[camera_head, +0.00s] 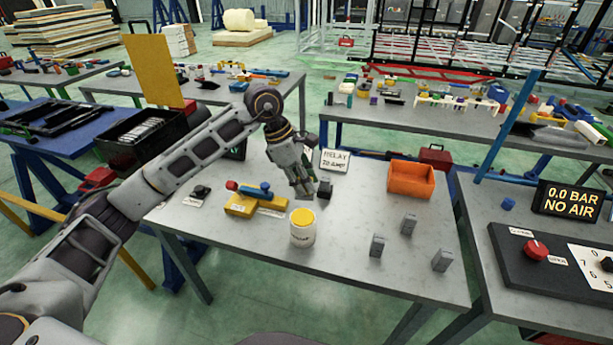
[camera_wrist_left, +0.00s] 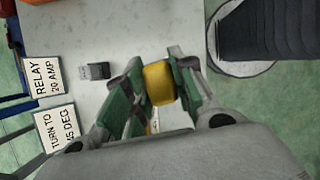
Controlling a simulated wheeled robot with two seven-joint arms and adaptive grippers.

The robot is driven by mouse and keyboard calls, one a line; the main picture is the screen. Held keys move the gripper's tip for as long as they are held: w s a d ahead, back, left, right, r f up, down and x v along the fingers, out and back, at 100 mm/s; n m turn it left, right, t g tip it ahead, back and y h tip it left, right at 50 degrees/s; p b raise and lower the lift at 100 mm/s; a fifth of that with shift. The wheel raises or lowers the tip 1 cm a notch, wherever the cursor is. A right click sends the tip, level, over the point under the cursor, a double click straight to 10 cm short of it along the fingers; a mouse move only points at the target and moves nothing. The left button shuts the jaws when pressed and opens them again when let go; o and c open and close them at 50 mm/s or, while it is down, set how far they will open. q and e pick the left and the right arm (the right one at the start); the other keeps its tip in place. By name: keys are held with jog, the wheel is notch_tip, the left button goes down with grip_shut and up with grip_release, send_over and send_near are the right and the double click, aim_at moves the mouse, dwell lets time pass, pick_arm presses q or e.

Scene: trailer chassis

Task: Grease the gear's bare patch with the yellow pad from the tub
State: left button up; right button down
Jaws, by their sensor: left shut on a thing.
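My left gripper (camera_head: 303,193) is over the middle of the table, just behind the white tub (camera_head: 302,238), whose top is yellow. In the left wrist view its green-padded fingers (camera_wrist_left: 155,85) are shut on a yellow pad (camera_wrist_left: 159,84). In the head view the pad does not show clearly at the fingertips. The tub stands upright near the table's front edge. I cannot make out the gear or its bare patch in either view. My right gripper is not in view.
A dark block (camera_head: 324,188) stands beside the gripper, before the relay sign (camera_head: 335,161). A yellow fixture (camera_head: 243,207) with red and blue parts lies left of the tub. An orange bin (camera_head: 411,181) and small grey blocks (camera_head: 377,246) stand to the right, with bare tabletop between them.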

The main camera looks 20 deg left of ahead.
pick_arm(q)
jog(key=shift+s+d+m, duration=0.1)
jog(key=shift+m, duration=0.2)
jog(key=shift+s+m+g, duration=0.2)
jog(key=shift+m+g, duration=0.1)
jog(key=shift+s+a+m, duration=0.2)
jog(key=shift+m, duration=0.1)
jog(key=shift+f+m, duration=0.1)
jog(key=shift+m, duration=0.2)
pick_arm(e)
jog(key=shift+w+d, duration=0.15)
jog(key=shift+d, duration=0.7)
pick_arm(q)
jog(key=shift+s+a+m+g, duration=0.1)
jog(key=shift+m+g, duration=0.2)
jog(key=shift+f, duration=0.15)
